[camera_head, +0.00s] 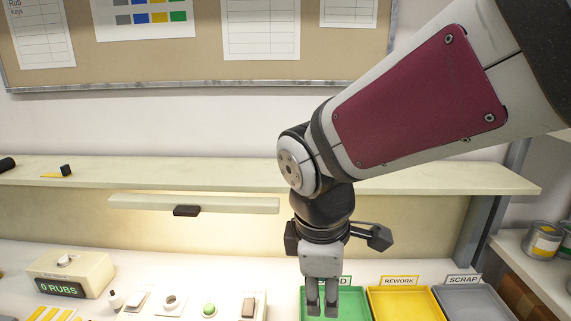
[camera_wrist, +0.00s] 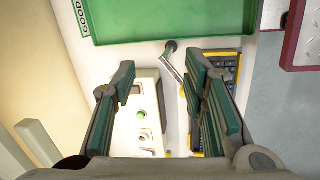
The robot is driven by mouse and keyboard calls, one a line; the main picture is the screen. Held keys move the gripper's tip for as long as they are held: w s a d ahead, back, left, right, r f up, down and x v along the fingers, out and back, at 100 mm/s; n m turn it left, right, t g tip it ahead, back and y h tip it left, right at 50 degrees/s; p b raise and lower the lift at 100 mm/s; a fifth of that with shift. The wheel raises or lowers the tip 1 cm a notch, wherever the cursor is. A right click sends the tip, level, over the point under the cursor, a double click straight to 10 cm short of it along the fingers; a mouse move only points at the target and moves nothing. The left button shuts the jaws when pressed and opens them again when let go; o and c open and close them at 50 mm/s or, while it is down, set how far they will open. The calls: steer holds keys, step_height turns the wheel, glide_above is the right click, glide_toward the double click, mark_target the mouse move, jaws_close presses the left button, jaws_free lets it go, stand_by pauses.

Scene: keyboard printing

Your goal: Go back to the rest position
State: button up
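My gripper (camera_head: 322,300) hangs pointing down in the head view, in front of the green tray. In the wrist view my gripper's (camera_wrist: 162,78) two green-padded fingers stand well apart, and nothing is held between them. My arm reaches in from the upper right of the head view and bends down at the wrist. The gripper hides part of the green tray (camera_head: 350,303) and its label. The green tray also shows at the top of the wrist view (camera_wrist: 180,18), beyond the fingertips.
A yellow tray (camera_head: 405,304) and a grey tray (camera_head: 475,303) stand right of the green one. A control panel with a green button (camera_head: 209,310) and a counter box (camera_head: 70,272) reading "0 RUBS" are left. A shelf (camera_head: 220,175) runs behind. A yellow-edged keyboard (camera_wrist: 222,62) lies below.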

steer(key=s+d+r+m+t, duration=0.1)
steer(key=s+d+r+m, duration=0.2)
steer(key=d+m, duration=0.3)
steer(key=s+d+r+m+t+y, duration=0.1)
steer(key=s+d+r+m, duration=0.3)
steer(key=m, duration=0.6)
steer(key=s+d+t, duration=0.1)
steer(key=s+d, duration=0.1)
steer(key=d, duration=0.1)
steer(key=shift+d+r, duration=0.2)
steer(key=shift+r, duration=0.1)
